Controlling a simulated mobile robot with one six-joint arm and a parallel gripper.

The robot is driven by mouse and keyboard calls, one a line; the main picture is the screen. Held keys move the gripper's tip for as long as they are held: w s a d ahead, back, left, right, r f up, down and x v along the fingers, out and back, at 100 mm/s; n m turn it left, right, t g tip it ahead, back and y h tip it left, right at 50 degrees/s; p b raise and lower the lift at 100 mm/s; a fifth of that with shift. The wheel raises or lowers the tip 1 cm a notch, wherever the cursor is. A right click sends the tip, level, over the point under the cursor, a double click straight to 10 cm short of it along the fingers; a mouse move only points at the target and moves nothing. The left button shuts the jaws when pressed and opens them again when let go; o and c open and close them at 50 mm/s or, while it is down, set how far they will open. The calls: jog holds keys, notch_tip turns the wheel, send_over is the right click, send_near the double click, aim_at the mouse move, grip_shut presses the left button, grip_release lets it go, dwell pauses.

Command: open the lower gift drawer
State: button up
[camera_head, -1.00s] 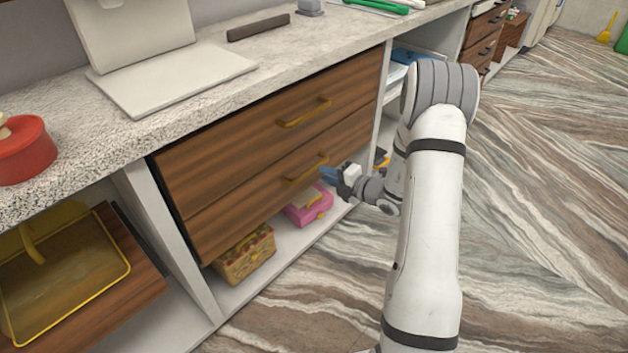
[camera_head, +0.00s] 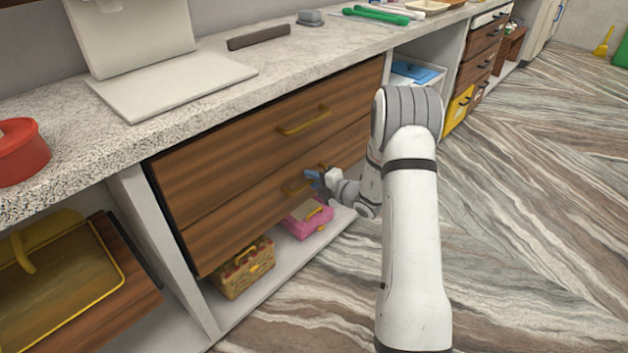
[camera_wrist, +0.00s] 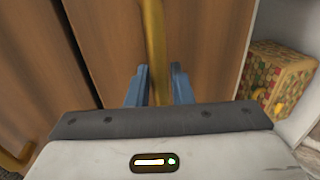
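The lower drawer (camera_head: 240,215) is a brown wooden front below a matching upper drawer (camera_head: 230,155). Both look shut. The lower drawer's brass handle (camera_head: 293,189) is partly hidden by my gripper (camera_head: 314,178). In the wrist view, my gripper's blue fingers (camera_wrist: 160,72) stand on either side of the brass bar (camera_wrist: 155,35), with a gap between them. The bar runs between the fingers, and I see no clear contact with either.
A patterned box (camera_head: 245,268) and a pink box (camera_head: 307,217) sit on the shelf below the drawers. The counter (camera_head: 200,100) overhangs above. The striped floor (camera_head: 300,310) in front is clear apart from my arm.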

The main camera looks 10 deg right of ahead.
grip_shut()
